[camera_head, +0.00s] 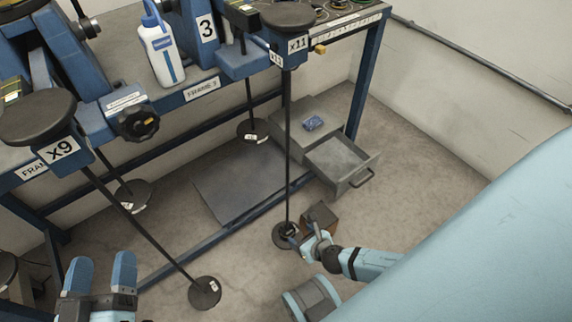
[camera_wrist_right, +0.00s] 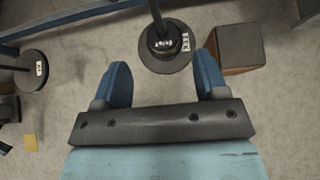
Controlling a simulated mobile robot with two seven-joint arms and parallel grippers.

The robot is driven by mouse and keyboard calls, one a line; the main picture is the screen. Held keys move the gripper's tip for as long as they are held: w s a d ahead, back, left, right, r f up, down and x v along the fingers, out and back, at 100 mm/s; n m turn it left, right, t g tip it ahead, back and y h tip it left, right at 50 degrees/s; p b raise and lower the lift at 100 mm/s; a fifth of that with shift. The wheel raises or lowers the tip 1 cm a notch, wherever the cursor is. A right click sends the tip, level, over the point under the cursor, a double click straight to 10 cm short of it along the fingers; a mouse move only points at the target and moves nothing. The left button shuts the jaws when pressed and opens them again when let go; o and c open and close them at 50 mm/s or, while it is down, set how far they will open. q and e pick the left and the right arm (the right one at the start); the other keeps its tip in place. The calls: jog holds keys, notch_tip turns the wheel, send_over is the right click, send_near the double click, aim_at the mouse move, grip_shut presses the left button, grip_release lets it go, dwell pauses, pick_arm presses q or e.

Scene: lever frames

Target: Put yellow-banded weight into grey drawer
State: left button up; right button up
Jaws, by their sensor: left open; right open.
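The grey drawer (camera_head: 352,181) stands pulled open on the floor-level grey cabinet (camera_head: 292,122) under the bench; its visible inside looks empty. I cannot make out a yellow band on any weight. A dark round weight (camera_head: 284,240) with pale labels sits at the foot of the x11 rod. My right gripper (camera_head: 308,240) is open beside it; in the right wrist view the weight (camera_wrist_right: 165,62) lies just ahead, between the directions of the open fingers (camera_wrist_right: 163,72). My left gripper (camera_head: 101,268) is open and empty at lower left, away from the weights.
A brown-sided block (camera_head: 322,217) stands right of that weight, close to my right gripper. Other rods carry dark discs (camera_head: 204,292). Round discs (camera_head: 340,8) lie on the bench top. The floor right of the drawer is clear.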

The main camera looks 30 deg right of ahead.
aim_at(290, 232)
jog(key=w+f+b, duration=0.1)
jog(key=f, duration=0.1)
jog(key=w+f+b, duration=0.1)
jog(key=f+b, duration=0.1)
jog(key=w+f+b, duration=0.1)
jog(key=f+b, duration=0.1)
jog(key=shift+w+a, duration=0.15)
jog(key=shift+w, duration=0.15)
jog(key=shift+w+f+b, duration=0.2)
jog(key=shift+w+b, duration=0.1)
jog(key=shift+b, duration=0.1)
pick_arm(q)
notch_tip(290, 232, down, 8)
jog(key=d+m+g+b, duration=0.1)
jog(key=g, duration=0.2)
pick_arm(e)
jog(key=shift+x, duration=2.05)
pick_arm(q)
jog(key=shift+d+r, duration=0.1)
